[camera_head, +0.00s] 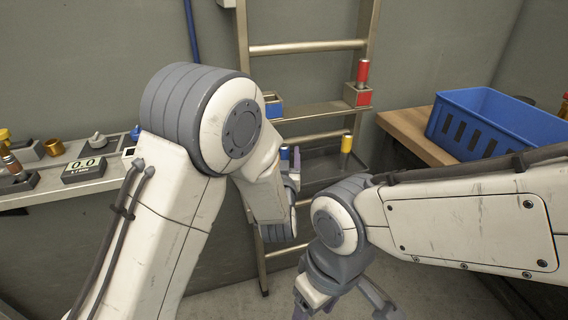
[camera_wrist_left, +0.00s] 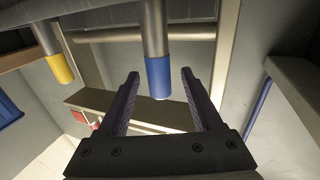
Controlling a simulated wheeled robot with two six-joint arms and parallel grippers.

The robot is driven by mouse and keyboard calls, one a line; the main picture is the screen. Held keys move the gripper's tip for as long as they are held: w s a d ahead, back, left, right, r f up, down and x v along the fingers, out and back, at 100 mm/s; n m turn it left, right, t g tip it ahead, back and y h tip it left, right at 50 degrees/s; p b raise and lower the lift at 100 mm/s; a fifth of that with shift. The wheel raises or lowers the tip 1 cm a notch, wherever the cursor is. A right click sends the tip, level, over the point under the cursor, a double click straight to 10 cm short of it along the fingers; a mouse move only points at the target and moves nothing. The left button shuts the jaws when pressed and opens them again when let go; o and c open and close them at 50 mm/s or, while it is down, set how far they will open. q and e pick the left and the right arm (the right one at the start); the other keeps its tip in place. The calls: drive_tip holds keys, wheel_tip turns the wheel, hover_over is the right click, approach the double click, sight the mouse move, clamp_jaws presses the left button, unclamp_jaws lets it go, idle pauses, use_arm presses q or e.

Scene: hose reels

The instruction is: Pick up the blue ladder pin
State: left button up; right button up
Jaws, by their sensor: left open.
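The blue ladder pin (camera_wrist_left: 158,77) has a blue end and a grey metal shaft. In the left wrist view it lies between the fingertips of my left gripper (camera_wrist_left: 159,74), with a gap visible on both sides. My left gripper is open and holds nothing. In the head view only a bit of the blue pin (camera_head: 284,153) shows past my left arm, by the ladder's tray (camera_head: 325,165); the forearm and wrist hide most of it. My right gripper (camera_head: 342,308) is low at the bottom edge, its fingertips cut off.
A yellow pin (camera_head: 346,144) stands in the tray near the blue one. A red pin (camera_head: 363,72) stands in a red holder (camera_head: 358,96) on the ladder (camera_head: 243,40); a blue holder (camera_head: 273,108) is left. A blue crate (camera_head: 500,118) sits on a wooden bench at right.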

use_arm(q)
drive_tip(key=shift+w, duration=0.45)
drive_tip(key=shift+c, duration=0.3)
clamp_jaws()
drive_tip(key=shift+r, duration=0.15)
